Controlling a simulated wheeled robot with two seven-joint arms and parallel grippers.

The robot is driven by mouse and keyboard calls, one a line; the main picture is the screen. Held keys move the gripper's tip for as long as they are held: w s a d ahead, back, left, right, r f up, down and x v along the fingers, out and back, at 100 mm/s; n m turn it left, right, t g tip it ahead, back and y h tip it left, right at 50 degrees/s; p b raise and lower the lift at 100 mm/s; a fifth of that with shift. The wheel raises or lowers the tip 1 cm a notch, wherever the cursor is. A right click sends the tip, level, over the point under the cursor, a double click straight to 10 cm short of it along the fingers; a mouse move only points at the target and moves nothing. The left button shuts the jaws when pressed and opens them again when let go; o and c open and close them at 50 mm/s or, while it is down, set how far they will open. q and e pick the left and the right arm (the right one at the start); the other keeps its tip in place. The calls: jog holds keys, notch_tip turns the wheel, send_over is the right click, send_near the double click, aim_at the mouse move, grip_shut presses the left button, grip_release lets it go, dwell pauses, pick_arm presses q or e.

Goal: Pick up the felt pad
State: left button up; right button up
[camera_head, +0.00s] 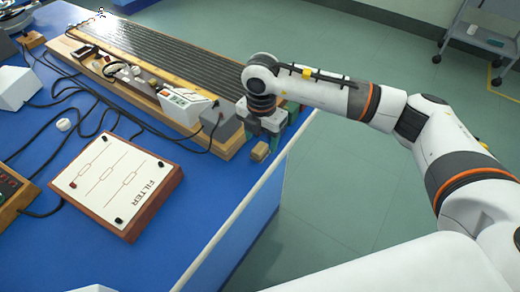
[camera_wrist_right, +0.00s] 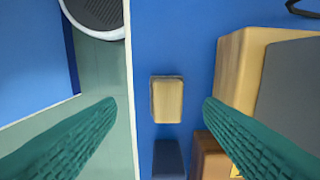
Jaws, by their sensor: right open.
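A small tan block with a greyish edge, the only thing here that looks like the felt pad (camera_head: 260,151), lies on the blue bench near its right edge. It also shows in the right wrist view (camera_wrist_right: 167,101), below and between the spread fingers. My right gripper (camera_head: 269,132) points down just above and beside it in the head view. The right gripper also shows in the wrist view (camera_wrist_right: 159,104), with its green fingers wide apart and nothing between them at their own height. My left gripper is out of view.
The long ribbed apparatus on a wooden base (camera_head: 228,146) stands close to the pad, with a grey box (camera_head: 220,121) on its end. A FILTER board (camera_head: 118,183) and cables lie on the blue bench (camera_head: 215,205). A pale edge strip (camera_head: 235,213) borders the floor.

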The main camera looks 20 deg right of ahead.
aim_at(260, 148)
jog(key=shift+w+f+p, duration=0.25)
jog(key=shift+f, duration=1.1)
jog(key=shift+w+f+p, duration=0.2)
jog(key=shift+f+p, duration=0.05)
jog(key=shift+f, duration=1.05)
jog(key=c, duration=1.1)
